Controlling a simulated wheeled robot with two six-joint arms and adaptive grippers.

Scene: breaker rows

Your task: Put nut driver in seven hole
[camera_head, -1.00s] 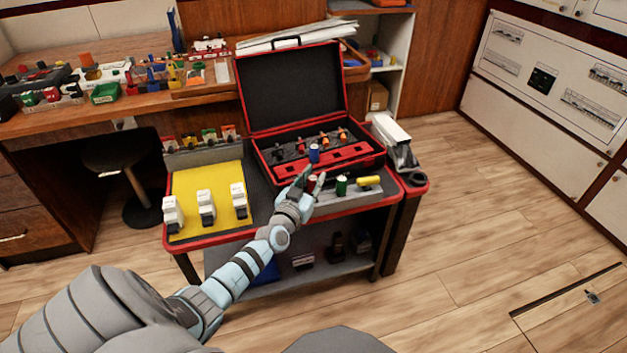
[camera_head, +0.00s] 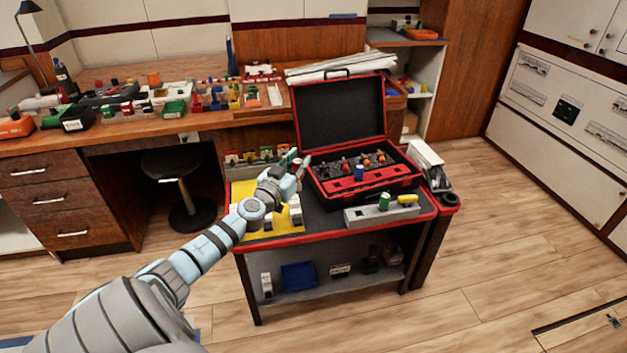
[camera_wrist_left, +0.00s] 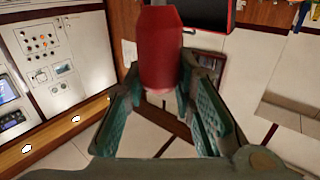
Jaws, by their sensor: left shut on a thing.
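My left gripper (camera_head: 297,164) is shut on a red-handled driver, which I take to be the nut driver; its red handle (camera_wrist_left: 160,50) stands up between the fingers in the left wrist view. The gripper is held in the air at the left side of the open red-and-black case (camera_head: 340,186). The driver's lower end is hidden. A blue-handled driver (camera_head: 359,173) stands upright in the case's front part. No hole label is readable, so I cannot tell which hole is seven. My right gripper is not in view.
A grey block (camera_head: 354,217) at the cart's front right holds a green handle (camera_head: 384,202) and a yellow handle (camera_head: 407,199). A yellow mat (camera_head: 241,190) with white breakers lies at left. The case lid (camera_head: 340,112) stands open behind. Another white item (camera_head: 427,160) is at right.

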